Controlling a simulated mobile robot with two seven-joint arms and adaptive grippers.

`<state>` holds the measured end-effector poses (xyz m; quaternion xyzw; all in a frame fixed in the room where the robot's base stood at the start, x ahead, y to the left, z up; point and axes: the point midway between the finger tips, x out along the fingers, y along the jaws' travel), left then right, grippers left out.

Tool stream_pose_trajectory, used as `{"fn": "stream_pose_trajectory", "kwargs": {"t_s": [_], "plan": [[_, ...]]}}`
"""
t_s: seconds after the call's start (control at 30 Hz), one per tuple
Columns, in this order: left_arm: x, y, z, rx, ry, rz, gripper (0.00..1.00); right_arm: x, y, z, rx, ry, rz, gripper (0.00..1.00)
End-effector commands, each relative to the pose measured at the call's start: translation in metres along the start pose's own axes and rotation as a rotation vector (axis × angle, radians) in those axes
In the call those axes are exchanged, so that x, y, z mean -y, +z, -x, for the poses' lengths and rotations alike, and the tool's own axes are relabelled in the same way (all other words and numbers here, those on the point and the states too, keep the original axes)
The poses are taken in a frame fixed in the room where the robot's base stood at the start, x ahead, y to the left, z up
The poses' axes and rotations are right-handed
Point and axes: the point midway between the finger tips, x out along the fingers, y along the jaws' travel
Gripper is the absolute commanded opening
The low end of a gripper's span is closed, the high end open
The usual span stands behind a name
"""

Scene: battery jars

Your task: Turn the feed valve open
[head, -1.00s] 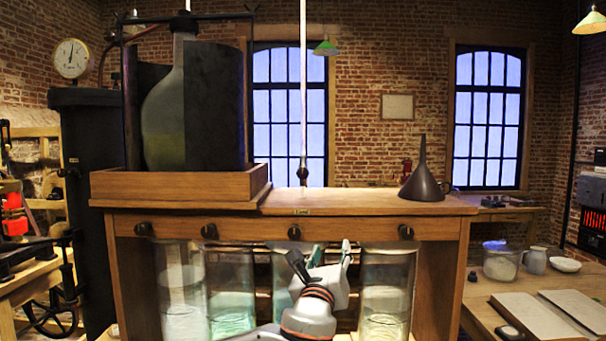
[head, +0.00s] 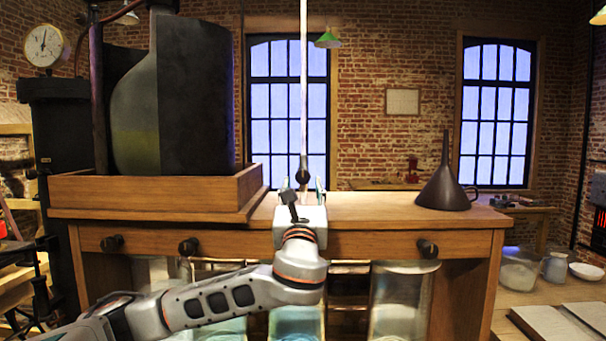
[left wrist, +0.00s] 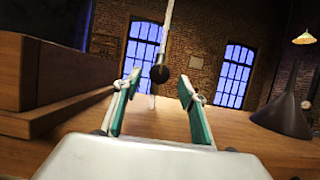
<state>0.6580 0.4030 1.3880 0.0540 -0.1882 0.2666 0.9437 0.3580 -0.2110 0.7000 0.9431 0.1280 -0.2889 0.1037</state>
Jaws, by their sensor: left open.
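A dark valve-like fitting (head: 303,176), apparently the feed valve, sits on a thin pale vertical tube (head: 303,80) above the wooden bench. It also shows in the left wrist view (left wrist: 159,74), between the two fingertips in the picture and seemingly beyond them. My left gripper (head: 303,187) is open and empty at the bench's front edge, just below the fitting in the head view. Its green-padded fingers (left wrist: 157,92) are spread wide in the left wrist view. I see no contact with the fitting. My right gripper is not in view.
The wooden bench (head: 370,213) has dark knobs along its front and glass jars (head: 402,300) below. A wooden tray (head: 130,195) with a large flask (head: 138,120) stands at left. A dark funnel (head: 446,187) stands at right. The top between is clear.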

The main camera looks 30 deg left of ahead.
Motion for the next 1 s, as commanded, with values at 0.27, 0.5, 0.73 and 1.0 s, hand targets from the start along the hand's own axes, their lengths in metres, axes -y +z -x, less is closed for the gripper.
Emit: {"fn": "stream_pose_trajectory", "kwargs": {"t_s": [0.27, 0.5, 0.73, 1.0], "plan": [[-0.001, 0.002, -0.043, 0.0, 0.002, 0.0, 0.42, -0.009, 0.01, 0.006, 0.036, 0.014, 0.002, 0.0], [-0.001, 0.0, -0.055, 0.0, 0.0, 0.002, 0.42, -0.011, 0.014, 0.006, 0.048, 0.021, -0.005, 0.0], [-0.001, 0.0, -0.056, 0.0, 0.0, 0.002, 0.39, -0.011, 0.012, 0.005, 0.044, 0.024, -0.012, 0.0], [-0.001, 0.0, -0.055, -0.001, 0.001, 0.002, 0.04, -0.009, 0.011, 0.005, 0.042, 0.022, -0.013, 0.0]]}}
